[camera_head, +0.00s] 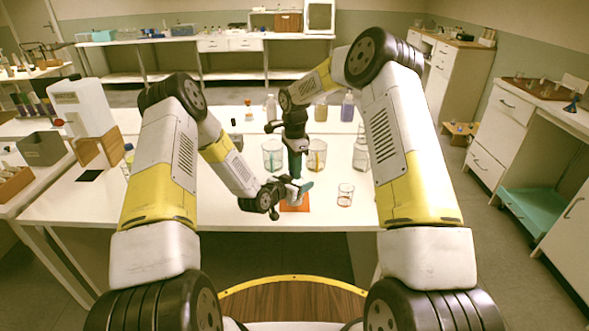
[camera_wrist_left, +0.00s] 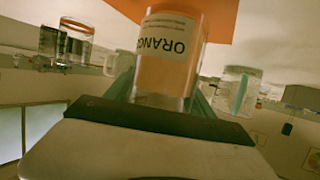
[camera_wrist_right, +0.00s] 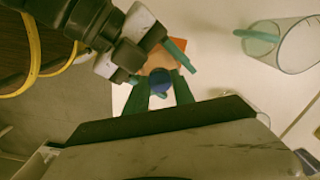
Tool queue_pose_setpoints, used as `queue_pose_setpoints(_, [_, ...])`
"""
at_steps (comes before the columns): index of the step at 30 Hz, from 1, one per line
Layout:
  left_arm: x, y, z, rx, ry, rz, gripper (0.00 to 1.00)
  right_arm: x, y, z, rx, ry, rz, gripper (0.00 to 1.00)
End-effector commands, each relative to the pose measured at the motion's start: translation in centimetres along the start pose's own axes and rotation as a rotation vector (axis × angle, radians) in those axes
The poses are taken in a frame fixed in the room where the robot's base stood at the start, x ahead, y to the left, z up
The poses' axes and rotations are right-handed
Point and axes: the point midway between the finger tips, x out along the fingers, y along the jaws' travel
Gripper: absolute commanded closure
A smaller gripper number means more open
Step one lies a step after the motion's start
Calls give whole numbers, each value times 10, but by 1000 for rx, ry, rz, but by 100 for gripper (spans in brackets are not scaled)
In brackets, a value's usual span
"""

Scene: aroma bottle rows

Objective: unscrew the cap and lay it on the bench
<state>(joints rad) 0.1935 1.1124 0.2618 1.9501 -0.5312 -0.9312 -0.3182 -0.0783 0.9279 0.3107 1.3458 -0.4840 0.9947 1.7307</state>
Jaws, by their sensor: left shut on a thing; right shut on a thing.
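The clear bottle labelled ORANGE (camera_wrist_left: 165,50) shows in the left wrist view, between the green fingers of my left gripper (camera_head: 299,189). In the head view it is mostly hidden by the grippers, over an orange mat (camera_head: 294,207). My left gripper is shut on the bottle from the side. My right gripper (camera_head: 295,172) comes down from above. In the right wrist view its green fingers are shut on the round blue cap (camera_wrist_right: 159,80). The cap appears to sit on top of the bottle. Whether its thread is loose cannot be seen.
Large beakers (camera_head: 272,155) stand behind the grippers on the white bench (camera_head: 240,222). A small beaker (camera_head: 345,194) stands to the right of the mat. Several bottles (camera_head: 347,106) stand farther back. The bench front left of the mat is clear.

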Motion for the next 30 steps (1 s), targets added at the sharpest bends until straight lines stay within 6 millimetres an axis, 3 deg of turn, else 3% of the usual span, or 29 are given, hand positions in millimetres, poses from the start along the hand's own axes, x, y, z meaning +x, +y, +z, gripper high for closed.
queue_pose_setpoints(5, [0,0,0,1,1,0,100,-1,-1,0,-204,1,-2,100])
queue_pose_setpoints(30, [0,1,0,1,1,1,100,-1,-1,-1,-2092,2,-2,100])
